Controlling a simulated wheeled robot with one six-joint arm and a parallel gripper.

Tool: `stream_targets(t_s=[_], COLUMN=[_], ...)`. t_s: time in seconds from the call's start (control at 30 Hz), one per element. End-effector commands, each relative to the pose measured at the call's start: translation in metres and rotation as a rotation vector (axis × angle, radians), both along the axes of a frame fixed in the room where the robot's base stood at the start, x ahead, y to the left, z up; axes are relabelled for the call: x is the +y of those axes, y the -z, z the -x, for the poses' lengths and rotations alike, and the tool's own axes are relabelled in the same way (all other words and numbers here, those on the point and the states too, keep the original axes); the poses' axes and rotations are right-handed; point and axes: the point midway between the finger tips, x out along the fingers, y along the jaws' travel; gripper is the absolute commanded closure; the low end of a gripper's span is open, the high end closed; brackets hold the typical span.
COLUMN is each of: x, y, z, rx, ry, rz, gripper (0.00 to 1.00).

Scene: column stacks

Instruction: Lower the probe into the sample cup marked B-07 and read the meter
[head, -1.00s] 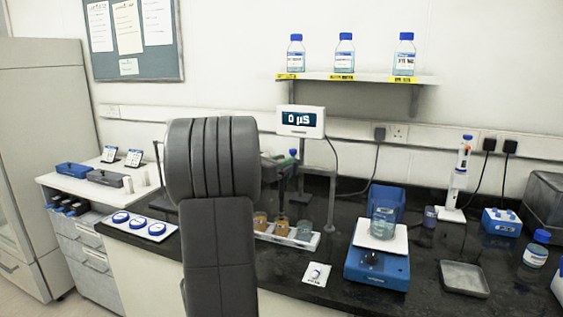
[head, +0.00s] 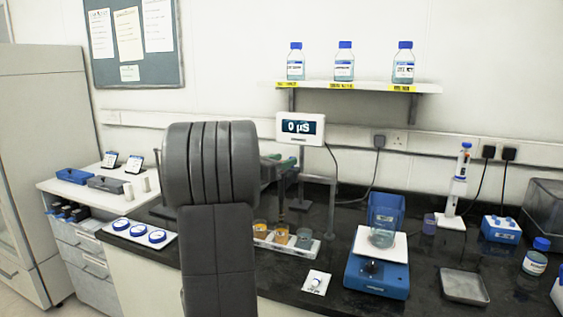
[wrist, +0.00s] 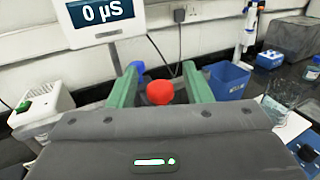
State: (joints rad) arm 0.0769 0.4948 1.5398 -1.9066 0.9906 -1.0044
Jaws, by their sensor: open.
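The meter (head: 300,128) stands behind the cups and reads 0 µS; it also shows in the wrist view (wrist: 102,14). A white rack (head: 288,245) holds two amber cups, left (head: 259,229) and middle (head: 282,235), and a clear cup (head: 304,238). I cannot read a B-07 mark on any cup. A thin dark upright (head: 281,203), perhaps the probe, stands above the middle cup; its lower end is unclear. My gripper (wrist: 160,80) is open, with green fingers. A red ball-shaped knob (wrist: 160,92) appears between them; I cannot tell whether it touches either finger.
A small white card (head: 316,282) lies in front of the rack. A metal tray (head: 464,285) and a pipette stand (head: 457,190) are farther right. My arm hides part of the bench.

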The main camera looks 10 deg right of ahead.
Motion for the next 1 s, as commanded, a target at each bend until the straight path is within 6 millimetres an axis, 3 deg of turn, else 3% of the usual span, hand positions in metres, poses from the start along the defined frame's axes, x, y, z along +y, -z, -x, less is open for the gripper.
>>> stream_targets(t_s=[0.17,0.6,0.8,1.0], x=[0.019,0.096,0.111,0.114], y=[0.001,0.001,0.0,0.0], z=[0.011,0.062,0.073,0.075], rx=[0.001,-0.001,-0.001,0.0], ry=[-0.004,-0.005,-0.002,0.0], rz=[0.001,0.001,0.001,0.001], gripper=[0.55,0.55,0.55,0.55])
